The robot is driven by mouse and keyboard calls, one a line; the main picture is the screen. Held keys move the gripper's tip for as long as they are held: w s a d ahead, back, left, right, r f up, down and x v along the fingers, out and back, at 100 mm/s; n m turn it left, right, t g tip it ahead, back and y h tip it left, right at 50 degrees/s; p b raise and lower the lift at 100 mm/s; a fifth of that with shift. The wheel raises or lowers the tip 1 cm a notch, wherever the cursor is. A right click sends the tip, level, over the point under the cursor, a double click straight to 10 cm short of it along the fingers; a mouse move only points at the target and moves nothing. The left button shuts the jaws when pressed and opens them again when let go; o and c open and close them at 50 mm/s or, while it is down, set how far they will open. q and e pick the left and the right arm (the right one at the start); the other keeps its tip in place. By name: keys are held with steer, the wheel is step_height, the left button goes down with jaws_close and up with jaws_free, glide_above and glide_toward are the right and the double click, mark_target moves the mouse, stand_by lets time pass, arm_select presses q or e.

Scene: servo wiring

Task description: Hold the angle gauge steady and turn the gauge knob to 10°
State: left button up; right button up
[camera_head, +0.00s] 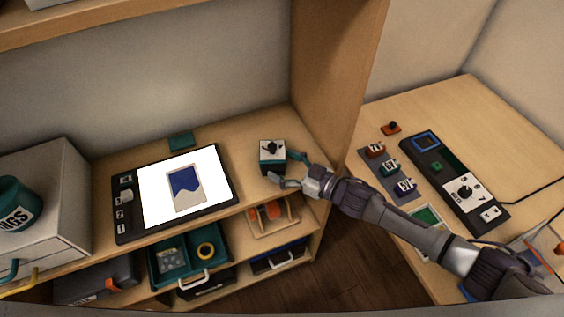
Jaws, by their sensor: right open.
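A small box with a white top, dark knob and teal body, which looks like the angle gauge (272,160), sits on the shelf top right of the tablet. The dark gauge knob (272,147) is on its upper face; its angle is too small to read. My right gripper (279,169) is open at the gauge's lower right side, one finger behind it at the right and one in front. I cannot tell whether the fingers touch it. My left gripper is not in view.
A dark-framed tablet (226,187) lies to the left. A wooden side panel (335,75) stands right of the gauge. Below are a teal tray (158,268) and other bins. The right table (443,118) holds a dial panel (487,212) and several small labelled blocks.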

jaws_close()
steer(key=shift+o, duration=1.6)
jaws_free()
